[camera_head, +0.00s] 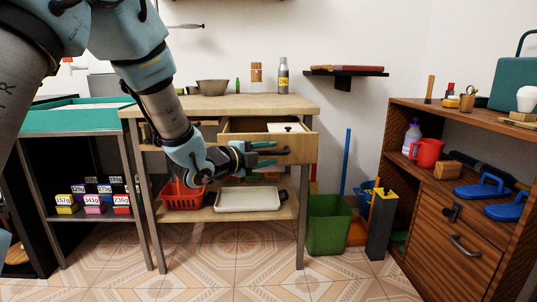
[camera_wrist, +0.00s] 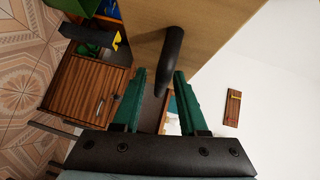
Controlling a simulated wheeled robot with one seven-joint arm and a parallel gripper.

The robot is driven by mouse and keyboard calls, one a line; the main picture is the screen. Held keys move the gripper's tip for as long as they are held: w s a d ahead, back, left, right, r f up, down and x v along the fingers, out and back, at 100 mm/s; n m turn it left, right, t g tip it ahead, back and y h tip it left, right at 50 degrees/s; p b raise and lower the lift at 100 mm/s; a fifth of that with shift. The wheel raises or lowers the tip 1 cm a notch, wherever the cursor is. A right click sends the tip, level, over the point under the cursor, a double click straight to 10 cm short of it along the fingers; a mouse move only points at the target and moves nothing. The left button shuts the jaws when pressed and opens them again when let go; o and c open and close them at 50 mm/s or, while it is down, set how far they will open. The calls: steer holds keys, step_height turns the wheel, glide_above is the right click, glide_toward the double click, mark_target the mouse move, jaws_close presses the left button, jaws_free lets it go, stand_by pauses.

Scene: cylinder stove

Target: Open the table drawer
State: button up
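The wooden table (camera_head: 130,112) stands in the middle of the head view. Its drawer (camera_head: 240,126) is pulled out, and its inside shows with a small white item (camera_head: 287,127) in it. The dark handle (camera_head: 283,151) is on the drawer's front, and it also shows in the wrist view (camera_wrist: 174,48). My gripper (camera_head: 270,153) is at the drawer front. In the wrist view its green fingers (camera_wrist: 159,74) are apart, with the lower end of the handle between them, closer to the right finger. A gap shows on the left side. Contact with the handle cannot be told.
A green bin (camera_head: 328,225) stands right of the table. A wooden cabinet (camera_head: 455,215) is at the right. A red basket (camera_head: 182,196) and a white tray (camera_head: 250,200) are on the lower shelf. The tiled floor in front is clear.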

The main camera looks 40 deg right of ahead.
steer(key=shift+o, duration=0.2)
steer(key=s+a+r+p, duration=0.1)
steer(key=a, duration=0.9)
steer(key=shift+a+r, duration=0.25)
steer(key=shift+a, duration=0.05)
steer(key=w+a+f+n+t+y, duration=0.3)
steer(key=w+a+f+n+y, duration=0.15)
steer(key=w+a+n, duration=0.5)
steer(key=w+a+f+n+t+y, duration=0.3)
steer(key=w+a+n+y, duration=0.35)
steer(key=a, duration=0.65)
steer(key=s+a+f+n+g+y, duration=0.25)
steer(key=s+a+n, duration=0.45)
steer(key=a, duration=0.4)
steer(key=s+a+f+n+g+y, duration=0.1)
steer(key=s+a+n+g+y, duration=0.3)
steer(key=a+n, duration=0.55)
step_height(320, 180, up, 33)
steer(key=s+a+h+p, duration=0.1)
steer(key=p, duration=3.3)
steer(key=shift+s+r+t, duration=0.2)
steer(key=shift+s+t, duration=0.05)
steer(key=shift+t, duration=0.1)
